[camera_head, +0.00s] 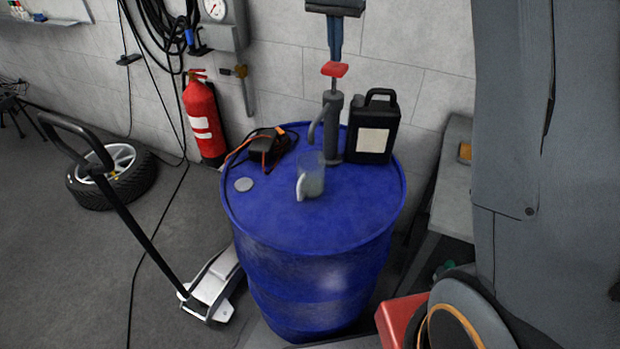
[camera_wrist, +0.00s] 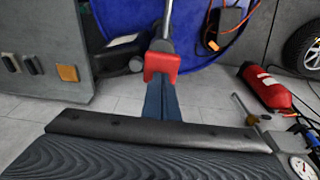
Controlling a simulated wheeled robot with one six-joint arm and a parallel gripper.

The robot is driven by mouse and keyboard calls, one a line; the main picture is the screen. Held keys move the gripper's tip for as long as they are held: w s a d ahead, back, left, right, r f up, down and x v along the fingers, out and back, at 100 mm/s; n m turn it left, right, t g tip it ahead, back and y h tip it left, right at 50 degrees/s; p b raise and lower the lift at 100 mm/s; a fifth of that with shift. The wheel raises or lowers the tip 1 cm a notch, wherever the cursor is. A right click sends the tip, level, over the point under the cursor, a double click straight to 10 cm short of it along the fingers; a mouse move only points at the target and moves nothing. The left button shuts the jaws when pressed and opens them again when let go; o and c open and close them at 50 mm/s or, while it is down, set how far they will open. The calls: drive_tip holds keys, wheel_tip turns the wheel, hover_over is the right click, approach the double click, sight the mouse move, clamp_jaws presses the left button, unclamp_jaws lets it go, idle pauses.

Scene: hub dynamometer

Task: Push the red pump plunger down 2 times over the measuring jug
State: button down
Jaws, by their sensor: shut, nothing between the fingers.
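The red pump plunger (camera_head: 335,69) sits on a raised metal rod above the grey pump body (camera_head: 333,125), which stands on the blue drum. The plunger also shows in the wrist view (camera_wrist: 161,65). My gripper (camera_head: 335,55) is shut and empty, pointing down with its blue fingers right over the plunger; in the wrist view the fingertips (camera_wrist: 160,84) appear at the plunger's edge. I cannot tell whether they touch it. The clear measuring jug (camera_head: 312,178) stands upright on the drum, below the pump's curved spout (camera_head: 315,128).
The blue drum (camera_head: 310,228) also bears a black canister (camera_head: 373,128) just right of the pump, a dark device with orange cable (camera_head: 268,146), and a grey disc (camera_head: 244,184). A fire extinguisher (camera_head: 203,120) stands by the wall. A grey bench (camera_head: 455,195) is on the right.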

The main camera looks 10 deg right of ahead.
sight(334, 67)
drive_tip(key=shift+f, duration=0.2)
drive_tip(key=shift+f+b, duration=1.45)
drive_tip(key=shift+f, duration=1.7)
drive_tip(key=shift+r, duration=0.1)
drive_tip(key=shift+r+p, duration=2)
drive_tip(key=shift+r, duration=1.25)
wheel_tip(334, 67, up, 6)
